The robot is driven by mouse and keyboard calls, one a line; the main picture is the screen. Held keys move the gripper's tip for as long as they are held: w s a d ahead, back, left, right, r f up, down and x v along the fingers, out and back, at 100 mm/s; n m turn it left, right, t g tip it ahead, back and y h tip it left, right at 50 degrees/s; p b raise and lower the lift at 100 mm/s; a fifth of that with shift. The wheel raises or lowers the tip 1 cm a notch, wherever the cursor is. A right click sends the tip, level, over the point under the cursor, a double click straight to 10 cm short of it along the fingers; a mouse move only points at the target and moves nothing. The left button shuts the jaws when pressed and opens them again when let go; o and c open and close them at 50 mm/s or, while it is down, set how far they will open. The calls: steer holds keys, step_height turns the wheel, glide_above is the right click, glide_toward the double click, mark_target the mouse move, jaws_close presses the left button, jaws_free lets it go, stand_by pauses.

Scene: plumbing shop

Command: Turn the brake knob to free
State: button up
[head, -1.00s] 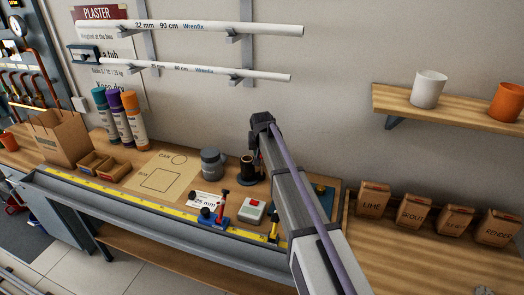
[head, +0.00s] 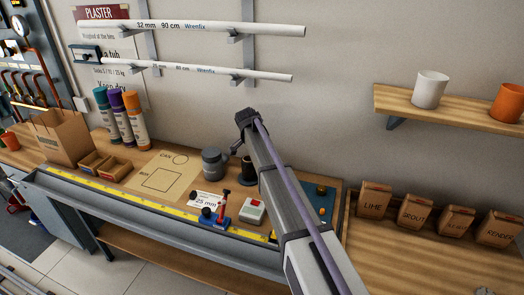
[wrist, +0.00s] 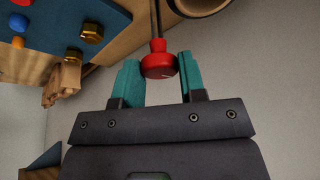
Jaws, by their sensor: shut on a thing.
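I cannot read which setting the knob points to. In the head view the outer end of my arm leans over the bench near the back wall. My arm hides the gripper's fingers and the held knob there.
A blue board with brass fittings (wrist: 92,32) lies near my gripper. Pipes (head: 190,28) hang on the wall above.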

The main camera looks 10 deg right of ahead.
steer(key=shift+m, duration=0.7)
steer(key=shift+g, duration=0.3)
steer(key=o, duration=0.9)
steer(key=p+v, duration=1)
steer(key=v, duration=0.1)
steer(key=shift+a+f, duration=0.1)
